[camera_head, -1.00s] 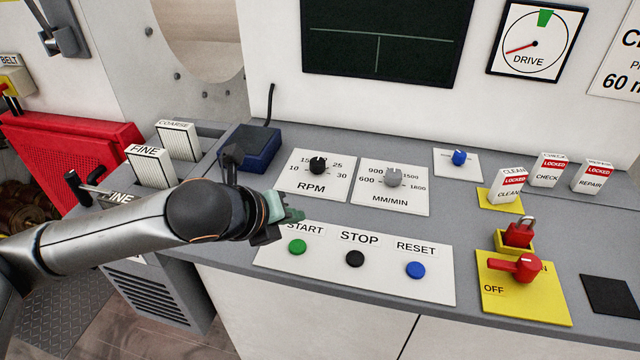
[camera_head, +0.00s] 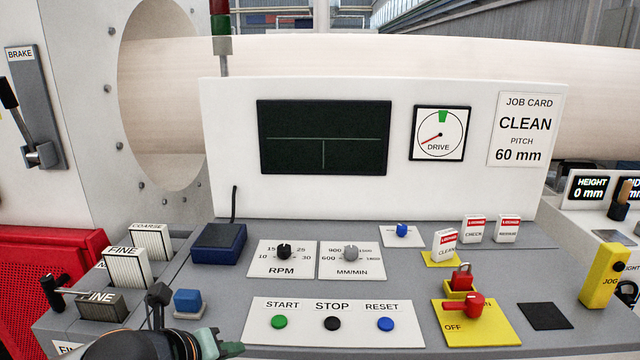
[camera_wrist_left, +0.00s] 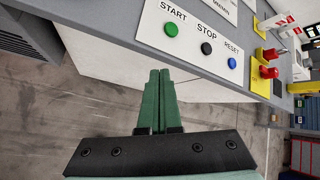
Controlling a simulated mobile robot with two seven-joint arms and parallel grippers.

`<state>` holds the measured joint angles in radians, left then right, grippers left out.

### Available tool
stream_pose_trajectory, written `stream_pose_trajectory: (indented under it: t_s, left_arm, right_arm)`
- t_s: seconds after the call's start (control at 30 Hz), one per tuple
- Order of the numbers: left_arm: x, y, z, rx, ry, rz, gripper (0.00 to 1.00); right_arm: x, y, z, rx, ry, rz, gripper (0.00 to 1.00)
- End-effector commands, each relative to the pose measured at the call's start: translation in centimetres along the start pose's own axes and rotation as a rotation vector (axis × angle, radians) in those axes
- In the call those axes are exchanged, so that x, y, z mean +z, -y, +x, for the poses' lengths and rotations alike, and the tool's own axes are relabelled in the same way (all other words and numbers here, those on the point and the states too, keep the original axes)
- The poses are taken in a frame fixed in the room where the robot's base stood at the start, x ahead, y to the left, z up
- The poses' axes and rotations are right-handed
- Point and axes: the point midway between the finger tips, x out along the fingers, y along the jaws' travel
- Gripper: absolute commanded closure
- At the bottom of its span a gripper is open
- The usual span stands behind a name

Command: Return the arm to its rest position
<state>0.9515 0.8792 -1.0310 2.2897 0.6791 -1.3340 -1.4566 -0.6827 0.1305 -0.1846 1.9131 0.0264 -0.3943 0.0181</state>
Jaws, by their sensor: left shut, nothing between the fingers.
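My left gripper (camera_head: 222,345) is at the bottom edge of the head view, in front of the console and left of the START button (camera_head: 279,322). In the left wrist view, its two green fingers (camera_wrist_left: 159,100) are shut together with nothing between them. They point toward the console's front edge, below the button panel, and appear apart from it. Most of the left arm is cut off by the bottom of the head view. My right gripper is in neither view.
The grey console holds RPM (camera_head: 284,251) and MM/MIN (camera_head: 350,252) knobs, a STOP button (camera_head: 332,323), a RESET button (camera_head: 386,324) and a red switch (camera_head: 463,305) on a yellow plate. A brake lever (camera_head: 22,120) stands at left. Open floor (camera_wrist_left: 60,120) lies before the console.

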Motion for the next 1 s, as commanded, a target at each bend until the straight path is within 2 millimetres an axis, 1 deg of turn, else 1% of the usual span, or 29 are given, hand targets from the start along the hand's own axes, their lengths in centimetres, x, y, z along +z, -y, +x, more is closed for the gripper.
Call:
stream_pose_trajectory:
  t_s: [0.03,0.27,0.43,0.57,0.67,0.77,0.87,0.97,1.0]
  left_arm:
    - [-0.5,0.1,0.4,-0.010,-0.011,-0.023,1.00]
    - [-3.8,1.7,3.2,-0.123,-0.092,-0.342,1.00]
    - [-6.5,2.1,5.5,-0.194,-0.161,-0.662,1.00]
    - [-8.7,1.4,7.4,-0.231,-0.208,-0.968,1.00]
    - [-10.3,-0.1,8.8,-0.241,-0.229,-1.211,1.00]
    - [-12.2,-2.4,10.0,-0.236,-0.233,-1.454,1.00]
    - [-14.3,-5.4,11.0,-0.219,-0.217,-1.692,1.00]
    - [-16.9,-9.2,11.6,-0.190,-0.177,-1.923,1.00]
    - [-18.1,-10.8,11.6,-0.177,-0.154,-2.011,1.00]
  right_arm:
    - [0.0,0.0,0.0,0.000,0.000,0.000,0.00]
    - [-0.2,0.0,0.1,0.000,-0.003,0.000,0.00]
    - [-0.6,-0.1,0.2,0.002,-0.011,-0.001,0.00]
    - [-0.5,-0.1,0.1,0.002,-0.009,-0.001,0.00]
    - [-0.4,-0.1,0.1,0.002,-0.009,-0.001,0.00]
    - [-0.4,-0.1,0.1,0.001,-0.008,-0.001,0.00]
    - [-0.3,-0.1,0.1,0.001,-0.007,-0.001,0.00]
    - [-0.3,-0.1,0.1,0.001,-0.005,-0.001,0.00]
    - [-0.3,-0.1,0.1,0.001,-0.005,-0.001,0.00]
